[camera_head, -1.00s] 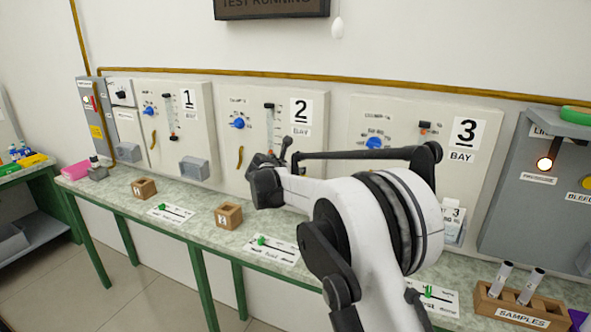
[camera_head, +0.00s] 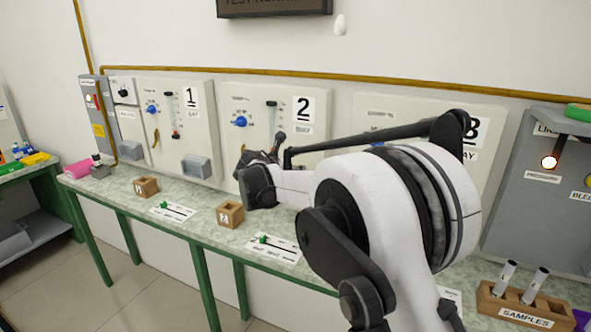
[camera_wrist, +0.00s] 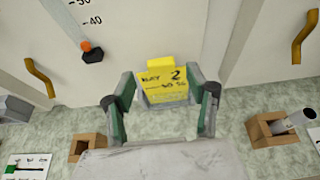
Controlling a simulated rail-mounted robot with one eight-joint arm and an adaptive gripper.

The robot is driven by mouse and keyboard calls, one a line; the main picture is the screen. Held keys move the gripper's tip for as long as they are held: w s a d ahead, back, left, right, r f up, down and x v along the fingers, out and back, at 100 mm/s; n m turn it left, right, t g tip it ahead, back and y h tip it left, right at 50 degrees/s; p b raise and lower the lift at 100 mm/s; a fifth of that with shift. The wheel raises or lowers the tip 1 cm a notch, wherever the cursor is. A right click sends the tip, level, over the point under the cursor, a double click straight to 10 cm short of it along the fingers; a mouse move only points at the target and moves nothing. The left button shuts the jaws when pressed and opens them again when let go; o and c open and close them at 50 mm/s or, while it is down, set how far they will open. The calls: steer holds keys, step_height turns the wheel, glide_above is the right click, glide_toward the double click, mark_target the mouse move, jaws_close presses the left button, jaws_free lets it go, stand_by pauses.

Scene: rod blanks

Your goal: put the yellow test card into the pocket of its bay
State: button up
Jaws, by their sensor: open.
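The yellow test card (camera_wrist: 165,72), marked "BAY 2", stands upright in front of the bay 2 panel (camera_head: 265,115) in the wrist view. Grey edges show beside its lower part; whether these are pocket walls or fingertips I cannot fully tell. My gripper (camera_wrist: 163,108) is open, with one green-and-grey finger on each side of the card. In the head view my gripper (camera_head: 258,172) is low in front of bay 2 and hides the card and that bay's pocket. Bay 1's grey pocket (camera_head: 196,166) is visible to the left.
Wooden blocks stand on the bench, one left (camera_wrist: 88,143) and one right (camera_wrist: 268,130) of my gripper; a white tube (camera_wrist: 295,121) is at the right one. A samples rack (camera_head: 523,306) stands at the bench's right. An orange-tipped black knob (camera_wrist: 91,51) projects from the panel.

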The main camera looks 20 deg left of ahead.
steer(key=v, duration=0.5)
steer(key=shift+s+r, duration=0.15)
steer(key=shift+s, duration=0.25)
steer(key=s+d+r+m+g, duration=0.1)
steer(key=s+d+r+m, duration=0.3)
steer(key=d, duration=0.7)
steer(key=s+d+r+m+g+h, duration=0.1)
steer(key=d+m, duration=0.4)
steer(key=d, duration=0.5)
steer(key=s+d+r+m+g, duration=0.25)
steer(key=d+m, duration=0.25)
steer(key=d, duration=0.6)
steer(key=s+d+f+m+g, duration=0.1)
steer(key=s+d+f+m, duration=0.2)
steer(key=s+d+m, duration=1.25)
steer(key=s+d+f+m+y, duration=0.1)
steer(key=s+d+f+m, duration=0.1)
steer(key=s, duration=0.6)
steer(key=s+d+f+m+y, duration=0.1)
steer(key=s+d+f+m, duration=0.2)
steer(key=s, duration=0.6)
step_height(320, 180, down, 3)
steer(key=d, duration=0.2)
steer(key=shift+s+d+m+g, duration=0.25)
steer(key=shift+m+g, duration=0.1)
